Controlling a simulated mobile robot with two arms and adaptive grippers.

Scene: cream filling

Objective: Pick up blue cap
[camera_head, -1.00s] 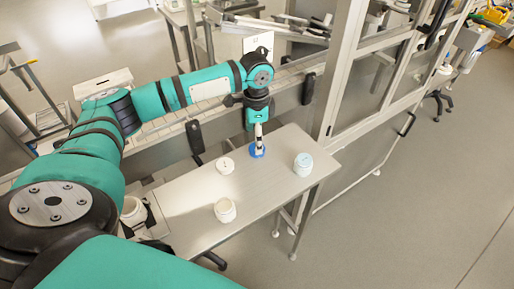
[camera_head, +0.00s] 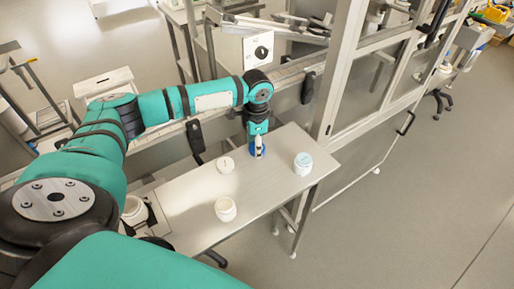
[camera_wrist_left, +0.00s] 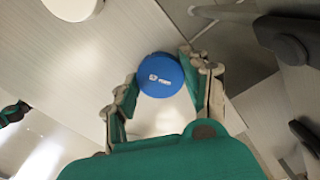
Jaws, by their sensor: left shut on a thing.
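The blue cap (camera_wrist_left: 160,75) is round, with a small white print on top. In the left wrist view it sits between the two fingertips of my left gripper (camera_wrist_left: 160,84), which is shut on it. In the head view the gripper (camera_head: 258,147) points down at the far side of the metal table, and the blue cap (camera_head: 254,154) shows only partly behind the fingers. I cannot tell whether the cap touches the tabletop. My right gripper is in neither view.
On the metal table (camera_head: 200,188) are a white lid (camera_head: 225,164), a white jar (camera_head: 225,210) and a jar with a pale blue top (camera_head: 303,164). The white lid also shows in the wrist view (camera_wrist_left: 72,8). A glass-doored cabinet (camera_head: 360,90) stands beyond the right side.

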